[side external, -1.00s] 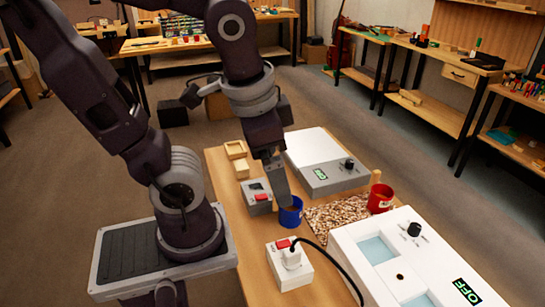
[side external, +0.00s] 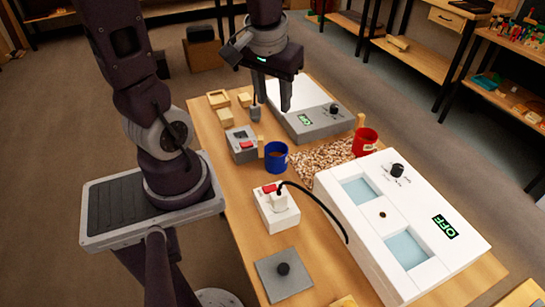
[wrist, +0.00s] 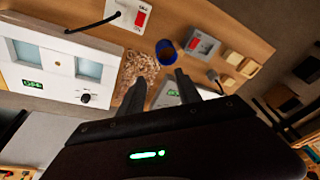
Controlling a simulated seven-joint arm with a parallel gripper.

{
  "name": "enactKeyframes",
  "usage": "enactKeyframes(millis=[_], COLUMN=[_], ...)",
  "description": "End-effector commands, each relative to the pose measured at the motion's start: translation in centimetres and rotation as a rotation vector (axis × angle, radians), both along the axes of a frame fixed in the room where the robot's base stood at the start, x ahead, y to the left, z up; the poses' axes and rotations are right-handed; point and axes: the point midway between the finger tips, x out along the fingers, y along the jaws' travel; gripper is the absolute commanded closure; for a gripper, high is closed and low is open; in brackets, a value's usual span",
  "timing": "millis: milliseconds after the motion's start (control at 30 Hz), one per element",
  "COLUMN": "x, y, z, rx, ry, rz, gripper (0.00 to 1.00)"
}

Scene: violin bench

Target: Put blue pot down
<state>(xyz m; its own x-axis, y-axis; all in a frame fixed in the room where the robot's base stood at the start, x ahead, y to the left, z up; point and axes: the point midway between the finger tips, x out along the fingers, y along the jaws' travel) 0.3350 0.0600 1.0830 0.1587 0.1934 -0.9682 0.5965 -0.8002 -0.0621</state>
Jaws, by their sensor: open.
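The blue pot (side external: 276,158) stands upright on the wooden bench, between the small grey box and the speckled brown mat. It also shows in the wrist view (wrist: 166,52), beyond my fingertips. My gripper (side external: 272,108) is open and empty, raised above the bench behind the pot and near the grey-white hotplate. Its two fingers (wrist: 160,88) are spread in the wrist view, with nothing between them. The pot is clear of both fingers.
A red pot (side external: 366,142) stands at the far end of the speckled mat (side external: 322,158). A white two-basin unit marked OFF (side external: 385,212), a white socket box (side external: 278,212) with a black cable, the hotplate (side external: 305,112) and the grey box (side external: 242,146) surround the blue pot.

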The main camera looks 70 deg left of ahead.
Motion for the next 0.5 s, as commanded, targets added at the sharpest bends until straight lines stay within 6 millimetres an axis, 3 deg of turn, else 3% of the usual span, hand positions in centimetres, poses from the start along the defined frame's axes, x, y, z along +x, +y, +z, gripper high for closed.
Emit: enactKeyframes(millis=[33,100,200,500], x=[0.4,0.6,0.4,0.2], y=[2.3,4.9,7.1,8.4], z=[-2.5,-5.5,-9.0,-13.5], rx=[-0.04,-0.097,-0.174,-0.237], ry=[0.047,0.079,0.099,0.105], rz=[0.119,0.269,0.427,0.54], gripper=[0.6,0.6,0.6,0.6])
